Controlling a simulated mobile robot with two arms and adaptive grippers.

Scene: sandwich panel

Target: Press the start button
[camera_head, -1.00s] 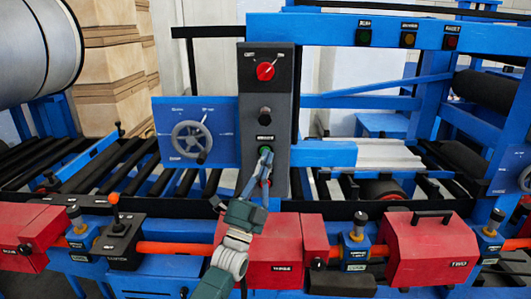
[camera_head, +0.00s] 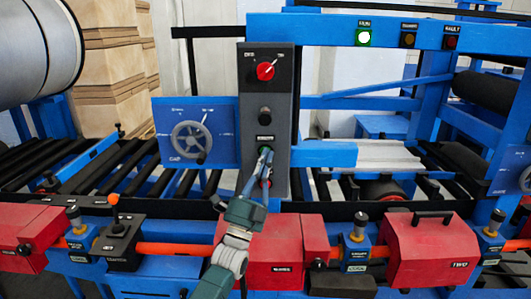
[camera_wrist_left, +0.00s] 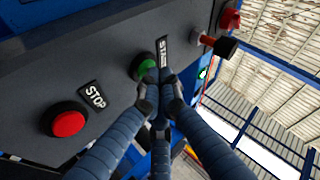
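The green start button (camera_wrist_left: 146,67) sits beside the START label on the dark control panel (camera_head: 254,90). In the head view the button (camera_head: 264,150) shows just above my left fingertips. My left gripper (camera_head: 264,157) reaches up to the panel, with its fingers drawn together and nothing held. In the left wrist view the fingertips (camera_wrist_left: 162,88) overlap the button's edge; I cannot tell whether they touch it. The red stop button (camera_wrist_left: 68,120) is to the left in that view. The green lamp (camera_head: 364,38) on the overhead beam is lit. My right gripper is not in view.
A red rotary knob (camera_head: 265,71) and a black knob (camera_head: 265,114) sit higher on the panel. A handwheel (camera_head: 188,142) is to its left. Red boxes (camera_head: 431,245) and an orange-knobbed lever (camera_head: 115,210) line the front rail.

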